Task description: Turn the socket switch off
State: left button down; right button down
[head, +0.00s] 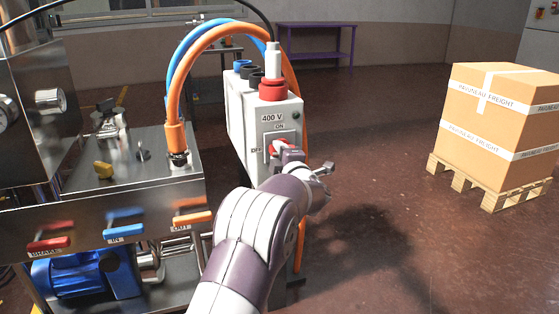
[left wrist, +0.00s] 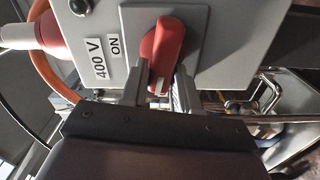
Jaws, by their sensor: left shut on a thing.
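The socket switch is a red rotary handle (left wrist: 168,42) on a grey plate of the light grey socket box (head: 262,135). In the left wrist view the handle lies crosswise to the direction of the ON label (left wrist: 115,46), and its white-marked end is between my fingers. My left gripper (left wrist: 160,90) is shut on that end. In the head view my left gripper (head: 283,151) covers much of the red handle. A partly hidden label shows left of the switch, and ON is above it. My right gripper is not in view.
A steel machine (head: 130,170) with coloured levers stands left of the box. An orange hose (head: 180,80) and a blue hose arch behind it. A red plug (head: 273,88) sits on the box top. A carton (head: 490,125) on a pallet is right; the floor between is clear.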

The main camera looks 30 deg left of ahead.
pick_arm(q)
jog(key=shift+f+n+b, duration=0.3)
jog(key=shift+n+b, duration=0.35)
jog(key=shift+n, duration=0.25)
jog(key=c, duration=0.9)
grip_release()
jog(key=shift+r, duration=0.1)
jog(key=p+v, duration=0.3)
jog(key=v, duration=0.9)
jog(key=shift+s+d+p, duration=0.2)
jog(key=shift+d+p, duration=0.05)
jog(key=shift+p, duration=0.05)
